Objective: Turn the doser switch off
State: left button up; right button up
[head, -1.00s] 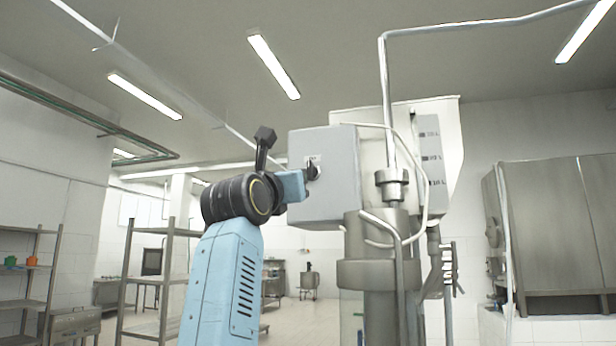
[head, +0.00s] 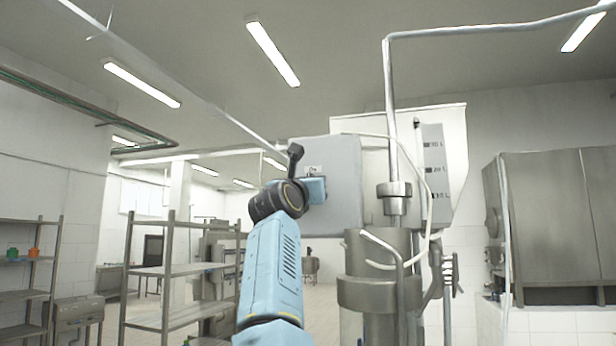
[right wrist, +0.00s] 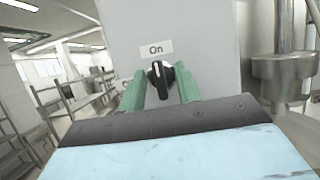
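The doser switch is a black rotary knob (right wrist: 163,78) on the face of a grey control box (right wrist: 200,40), below a white "On" label (right wrist: 156,49). The knob's pale mark points up toward the label. In the head view the box (head: 341,185) shows, but my right gripper (head: 314,190) hides the knob. In the right wrist view my right gripper (right wrist: 160,88) is open, its two green fingers on either side of the knob with gaps visible; whether either finger touches it I cannot tell. My left gripper is not in view.
A metal doser column (head: 380,290) with pipes and a curved hose stands right of the box. A steel cabinet (head: 560,220) is at far right. Metal shelving (head: 165,270) stands at left.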

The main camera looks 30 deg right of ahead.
grip_shut()
dwell(0.3)
jog(key=shift+d+r+n+t+y+b, duration=0.2)
jog(key=shift+n+y+b, duration=1.2)
jog(key=shift+n, duration=2.35)
jog(key=shift+a+f+n+t+y+b, duration=0.25)
jog(key=shift+n+y+b, duration=1.15)
jog(key=shift+n, duration=2.4)
jog(key=shift+d+r+n+t+y+b, duration=0.25)
jog(key=shift+n+y+b, duration=1.15)
jog(key=shift+n, duration=2.35)
jog(key=shift+a+f+y+p, duration=0.1)
jog(key=shift+y+p, duration=0.2)
jog(key=shift+p, duration=0.1)
